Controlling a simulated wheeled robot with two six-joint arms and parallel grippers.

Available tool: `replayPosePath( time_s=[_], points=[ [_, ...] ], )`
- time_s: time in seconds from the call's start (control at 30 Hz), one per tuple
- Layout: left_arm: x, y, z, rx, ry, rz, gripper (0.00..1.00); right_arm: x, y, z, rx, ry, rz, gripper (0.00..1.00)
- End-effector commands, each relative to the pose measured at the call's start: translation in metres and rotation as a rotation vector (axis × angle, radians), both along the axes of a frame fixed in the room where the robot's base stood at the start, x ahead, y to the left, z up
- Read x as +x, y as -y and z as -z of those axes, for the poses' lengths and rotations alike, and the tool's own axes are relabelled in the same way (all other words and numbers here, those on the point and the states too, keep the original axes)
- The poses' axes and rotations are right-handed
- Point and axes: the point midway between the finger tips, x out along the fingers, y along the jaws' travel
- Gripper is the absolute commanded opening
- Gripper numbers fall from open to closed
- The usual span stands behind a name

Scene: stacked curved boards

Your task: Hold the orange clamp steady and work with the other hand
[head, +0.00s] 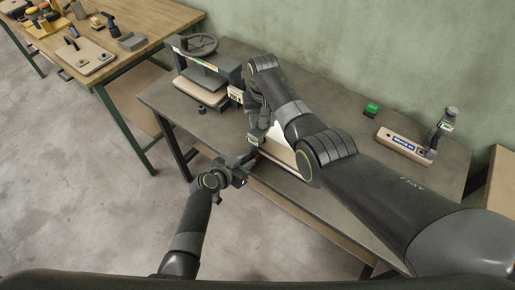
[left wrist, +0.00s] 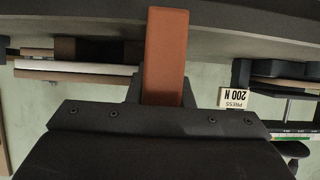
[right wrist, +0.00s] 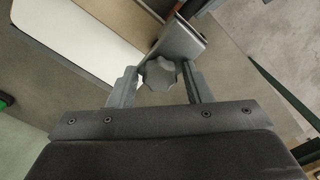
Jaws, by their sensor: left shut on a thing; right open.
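The orange clamp (left wrist: 166,45) shows in the left wrist view as a flat orange bar. My left gripper (left wrist: 163,92) is shut on it; the gripper also shows at the table's front edge in the head view (head: 243,168). A grey lobed knob (right wrist: 159,74) on a grey metal bracket (right wrist: 183,42) is in the right wrist view. My right gripper (right wrist: 159,82) is open with its fingers on either side of the knob; I cannot tell if they touch it. A white-topped board (head: 279,142) lies behind my right arm, partly hidden by it.
A press (head: 205,70) with a handwheel stands at the table's back left, with a "200 N" sign (left wrist: 233,97) beside it. A wooden bench (head: 150,20) stands at far left.

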Motion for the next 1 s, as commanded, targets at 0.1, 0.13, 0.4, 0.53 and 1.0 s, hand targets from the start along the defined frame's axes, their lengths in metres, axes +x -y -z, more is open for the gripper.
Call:
replayPosePath(
  time_s=[0.1, 0.13, 0.4, 0.53, 1.0],
  points=[
    [0.0002, 0.0006, -0.0005, -0.002, 0.000, 0.000, 0.00, 0.0002, 0.0002, -0.0002, 0.000, 0.000, 0.000, 0.45],
    [0.0002, 0.0006, -0.0005, -0.002, 0.000, 0.000, 0.00, 0.0002, 0.0002, -0.0002, 0.000, 0.000, 0.000, 0.45],
    [0.0001, 0.0007, -0.0005, -0.002, 0.000, 0.000, 0.00, 0.0001, 0.0002, -0.0004, 0.000, 0.000, 0.000, 0.19],
    [0.0001, 0.0007, -0.0005, -0.002, 0.000, 0.000, 0.00, 0.0001, 0.0002, -0.0004, 0.000, 0.000, 0.012, 0.15],
    [0.0001, 0.0006, -0.0004, -0.002, 0.000, 0.000, 0.00, 0.0001, 0.0000, -0.0006, 0.001, 0.000, 0.161, 0.15]
  ],
)
